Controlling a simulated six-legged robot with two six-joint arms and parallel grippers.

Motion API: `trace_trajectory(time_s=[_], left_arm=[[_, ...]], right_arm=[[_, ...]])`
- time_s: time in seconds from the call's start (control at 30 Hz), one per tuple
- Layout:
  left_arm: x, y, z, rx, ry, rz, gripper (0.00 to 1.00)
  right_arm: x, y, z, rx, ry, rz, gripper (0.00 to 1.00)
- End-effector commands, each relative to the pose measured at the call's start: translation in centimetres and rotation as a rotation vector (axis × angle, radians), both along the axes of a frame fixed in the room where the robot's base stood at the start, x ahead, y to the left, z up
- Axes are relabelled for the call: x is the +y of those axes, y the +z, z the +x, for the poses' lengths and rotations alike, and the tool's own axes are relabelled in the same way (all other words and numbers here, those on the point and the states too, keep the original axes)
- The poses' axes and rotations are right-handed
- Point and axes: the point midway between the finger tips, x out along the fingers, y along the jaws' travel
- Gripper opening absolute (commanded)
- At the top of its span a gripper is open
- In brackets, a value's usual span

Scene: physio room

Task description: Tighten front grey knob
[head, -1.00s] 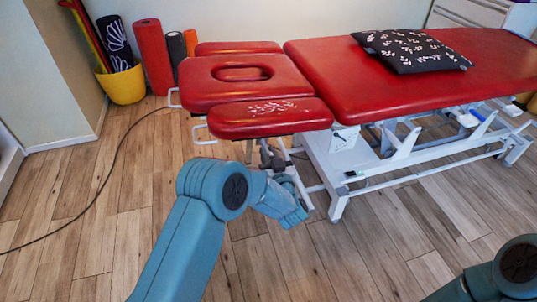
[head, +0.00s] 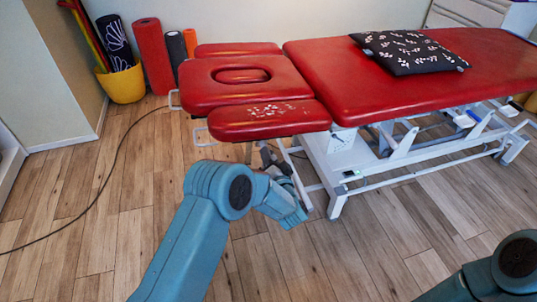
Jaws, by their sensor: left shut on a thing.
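The red treatment table (head: 400,85) has a headrest section with a face hole (head: 205,95) and a front red armrest (head: 270,119) with worn white patches. My left arm reaches up from the bottom to the underside of this armrest. My left gripper (head: 268,155) is small and dark there, shut on the front grey knob below the pad. The knob is mostly hidden by the gripper and wrist, and its turn cannot be made out. Of my right arm only a dark joint shows at the lower right; its gripper is out of the picture.
The white table frame (head: 340,160) stands just right of my left wrist. A dark patterned pillow (head: 410,50) lies on the table. A yellow bucket (head: 122,86) and rolled mats (head: 153,58) stand at the back left. A black cable (head: 105,180) crosses otherwise clear wooden floor.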

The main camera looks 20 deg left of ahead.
Motion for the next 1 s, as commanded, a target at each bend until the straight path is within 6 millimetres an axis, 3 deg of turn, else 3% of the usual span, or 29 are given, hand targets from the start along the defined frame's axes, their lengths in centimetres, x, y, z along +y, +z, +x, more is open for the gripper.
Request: trace_trajectory(time_s=[0.6,1.0], left_arm=[[-0.3,0.0,0.1,0.307,-0.004,0.463,0.0],[-0.3,-0.2,0.2,0.421,-0.006,0.633,0.0]], right_arm=[[0.0,1.8,0.0,0.0,0.0,0.0,0.43],[0.0,2.3,0.0,0.0,0.0,0.0,0.43]])
